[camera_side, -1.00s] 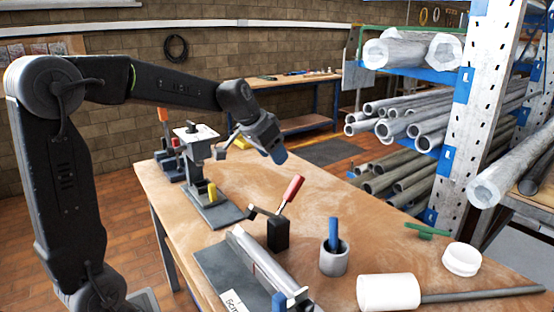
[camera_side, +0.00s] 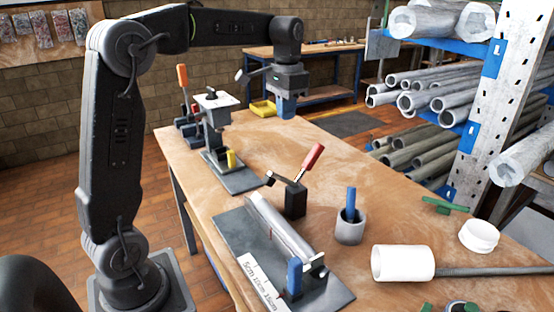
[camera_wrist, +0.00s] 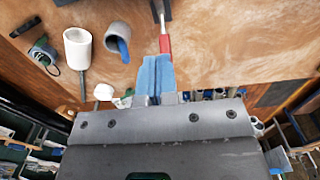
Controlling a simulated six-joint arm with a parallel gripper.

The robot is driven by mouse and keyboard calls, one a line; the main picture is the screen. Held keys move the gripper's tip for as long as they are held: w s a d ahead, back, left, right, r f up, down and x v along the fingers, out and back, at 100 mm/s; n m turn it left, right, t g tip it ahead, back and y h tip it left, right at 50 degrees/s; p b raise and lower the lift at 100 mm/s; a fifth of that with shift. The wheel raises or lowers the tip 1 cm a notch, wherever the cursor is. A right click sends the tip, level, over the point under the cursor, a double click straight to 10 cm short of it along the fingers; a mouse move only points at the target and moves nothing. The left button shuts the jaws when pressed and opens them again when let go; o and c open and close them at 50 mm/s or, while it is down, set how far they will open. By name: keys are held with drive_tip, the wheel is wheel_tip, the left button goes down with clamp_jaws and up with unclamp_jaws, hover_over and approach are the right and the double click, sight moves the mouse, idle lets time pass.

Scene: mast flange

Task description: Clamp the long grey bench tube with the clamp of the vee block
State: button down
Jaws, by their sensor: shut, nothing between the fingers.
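A long light grey piece, seemingly the bench tube (camera_side: 280,224), lies along the dark base plate of the vee block (camera_side: 328,292). Where tube ends and vee begins is hard to tell. The black clamp (camera_side: 295,201) stands beside its far end. The clamp's red handle (camera_side: 312,158) points up at a slant, and its short arm reaches left near the tube's far end; contact cannot be told. My gripper (camera_side: 286,106) hangs above the far part of the bench, pointing down, empty, clear of the clamp. Its blue fingers (camera_wrist: 157,77) are together in the wrist view, below the red handle (camera_wrist: 164,44).
A grey cup (camera_side: 350,230) with a blue item stands right of the clamp. A white-headed mallet (camera_side: 402,263) and a white ring (camera_side: 479,236) lie further right. A drill-like stand (camera_side: 215,130) stands at the back left. A tube rack (camera_side: 480,110) borders the right.

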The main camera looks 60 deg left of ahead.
approach(269, 173)
drive_tip(key=w+f, duration=0.4)
drive_tip(key=shift+w, duration=0.4)
drive_tip(key=shift+s+a+f, duration=0.1)
drive_tip(key=shift+s+f, duration=0.9)
drive_tip(key=shift+f, duration=0.15)
drive_tip(key=shift+s+f, duration=0.2)
drive_tip(key=shift+f, duration=0.1)
drive_tip(key=shift+s, duration=0.15)
drive_tip(key=shift+s+f+t, duration=0.2)
drive_tip(key=shift+t, duration=0.2)
drive_tip(key=shift+s, duration=0.1)
drive_tip(key=shift+s+f+t, duration=0.8)
drive_tip(key=shift+s+t, duration=0.1)
drive_tip(key=shift+t, duration=0.3)
drive_tip(key=shift+s+f, duration=0.5)
drive_tip(key=shift+f, duration=0.4)
drive_tip(key=shift+s+f, duration=0.5)
drive_tip(key=shift+f, duration=0.35)
